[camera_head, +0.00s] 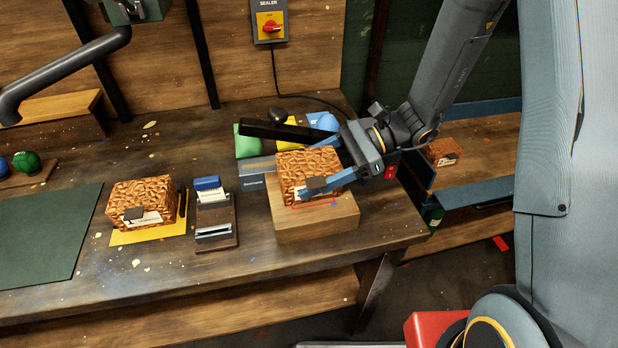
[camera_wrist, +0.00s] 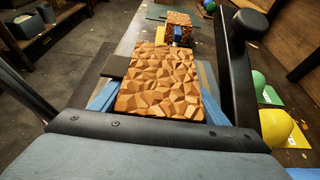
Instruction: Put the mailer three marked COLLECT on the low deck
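A brown faceted mailer (camera_head: 308,165) is at the wooden block (camera_head: 318,226) on the bench. I cannot tell whether it rests there or is slightly lifted. My gripper (camera_head: 322,168) has a blue finger along each side of this mailer; whether they press on it is unclear. In the wrist view the mailer (camera_wrist: 160,82) fills the space between the fingers. A second mailer (camera_head: 143,196) with a white label sits on a yellow mat at the left. A third mailer (camera_head: 441,152) lies on the lower wooden deck (camera_head: 486,142) at the right. The label writing is unreadable.
A card holder with a blue-topped stamp (camera_head: 209,185) stands between the two bench mailers. Green, yellow and blue balls (camera_head: 248,146) sit behind the block. A green mat (camera_head: 45,240) covers the bench's left. The lower deck has bare wood right of its mailer.

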